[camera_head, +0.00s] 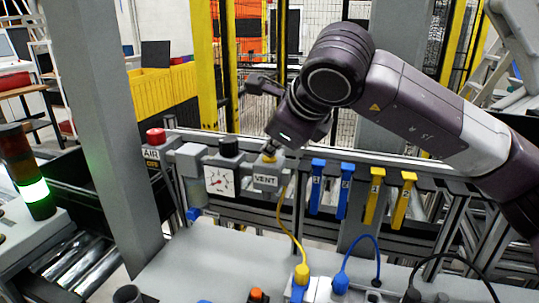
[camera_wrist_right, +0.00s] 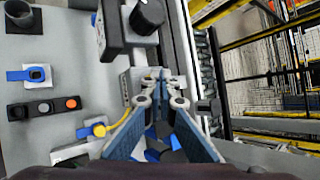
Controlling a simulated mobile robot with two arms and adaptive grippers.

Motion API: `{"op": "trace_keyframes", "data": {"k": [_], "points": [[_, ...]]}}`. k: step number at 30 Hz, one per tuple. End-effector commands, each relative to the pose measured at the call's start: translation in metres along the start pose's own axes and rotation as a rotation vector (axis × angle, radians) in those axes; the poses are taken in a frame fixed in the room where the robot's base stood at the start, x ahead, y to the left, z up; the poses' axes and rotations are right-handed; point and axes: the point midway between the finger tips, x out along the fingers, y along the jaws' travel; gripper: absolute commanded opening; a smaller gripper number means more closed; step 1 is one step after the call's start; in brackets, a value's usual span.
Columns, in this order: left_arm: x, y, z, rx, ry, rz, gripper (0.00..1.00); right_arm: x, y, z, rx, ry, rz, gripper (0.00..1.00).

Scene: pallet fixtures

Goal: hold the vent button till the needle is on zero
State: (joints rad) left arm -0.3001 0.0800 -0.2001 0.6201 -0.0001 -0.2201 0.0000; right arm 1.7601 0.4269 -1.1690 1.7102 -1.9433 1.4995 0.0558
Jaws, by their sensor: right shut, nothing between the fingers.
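The grey valve block marked VENT (camera_head: 265,181) is on the rail in the head view, with a yellow button (camera_head: 269,157) on top. Left of it is the white pressure gauge (camera_head: 219,180) with a red needle; its exact reading is too small to tell. My right gripper (camera_head: 273,146) comes down from the upper right with its tips at the button; I cannot tell whether they touch or press it. In the right wrist view, its blue-padded fingers (camera_wrist_right: 160,78) meet at the tips, empty, and the button is hidden. My left gripper is not in view.
A black knob (camera_head: 230,147) stands above the gauge, and a red AIR button (camera_head: 155,136) is further left. Blue tags (camera_head: 316,187) and yellow tags (camera_head: 374,195) hang right of the valve. A yellow cable (camera_head: 291,232) runs down to the grey table (camera_head: 205,262).

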Motion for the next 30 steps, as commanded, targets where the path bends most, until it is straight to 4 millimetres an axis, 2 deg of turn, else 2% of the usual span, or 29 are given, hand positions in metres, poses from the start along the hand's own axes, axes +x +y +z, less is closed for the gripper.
{"op": "trace_keyframes", "data": {"k": [11,22,30], "points": [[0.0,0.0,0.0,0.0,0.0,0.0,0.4,0.001,0.001,-0.001,0.0,0.003,0.003,0.0],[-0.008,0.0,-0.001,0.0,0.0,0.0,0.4,-0.011,-0.009,0.009,0.0,0.002,0.002,0.0],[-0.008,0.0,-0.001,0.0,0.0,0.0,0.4,-0.012,-0.01,0.009,0.0,0.001,0.001,0.0]]}}
